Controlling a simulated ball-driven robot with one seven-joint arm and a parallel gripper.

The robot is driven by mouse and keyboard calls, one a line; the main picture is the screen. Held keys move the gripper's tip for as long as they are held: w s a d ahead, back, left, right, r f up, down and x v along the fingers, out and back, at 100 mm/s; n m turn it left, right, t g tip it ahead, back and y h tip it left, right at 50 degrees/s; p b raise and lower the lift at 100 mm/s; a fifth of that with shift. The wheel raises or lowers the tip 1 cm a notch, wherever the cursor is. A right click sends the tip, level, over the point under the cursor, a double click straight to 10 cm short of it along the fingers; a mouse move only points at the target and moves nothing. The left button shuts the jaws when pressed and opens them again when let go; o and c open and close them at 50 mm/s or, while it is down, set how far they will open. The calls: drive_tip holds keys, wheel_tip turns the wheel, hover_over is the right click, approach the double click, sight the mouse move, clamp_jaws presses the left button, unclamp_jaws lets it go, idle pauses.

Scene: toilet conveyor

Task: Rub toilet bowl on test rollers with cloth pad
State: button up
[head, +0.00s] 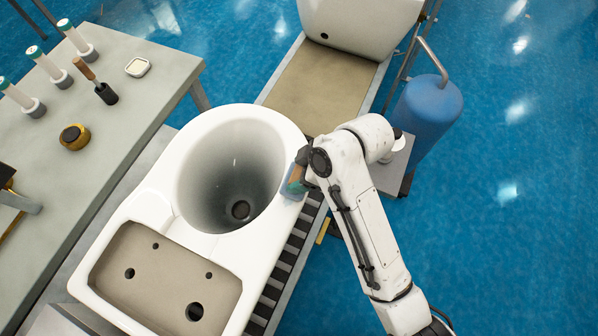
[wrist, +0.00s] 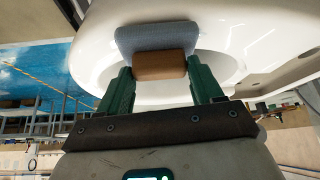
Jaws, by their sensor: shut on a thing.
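The white toilet bowl (head: 160,215) lies on the test rollers (head: 290,262) in the head view, its round opening facing up. My gripper (head: 300,178) is at the bowl's right outer side. In the wrist view my gripper (wrist: 155,88) has its green fingers shut on the brown block of the cloth pad (wrist: 158,66). The pad's blue-grey cloth face is toward the white bowl (wrist: 90,55) and appears against or very near its surface; I cannot tell if they touch. In the head view the pad (head: 293,184) is partly hidden by my wrist.
A grey table (head: 120,75) at the left holds several bottles, a brush (head: 97,82), a yellow-black round item (head: 74,136) and a small dish (head: 138,67). Another white toilet (head: 360,22) stands farther along the belt (head: 320,85). A blue tank (head: 428,112) stands at the right. Open blue floor lies right.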

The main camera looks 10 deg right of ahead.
drive_tip(key=shift+r, duration=3)
drive_tip(key=shift+r, duration=0.15)
drive_tip(key=shift+r, duration=1.4)
drive_tip(key=shift+w, duration=0.1)
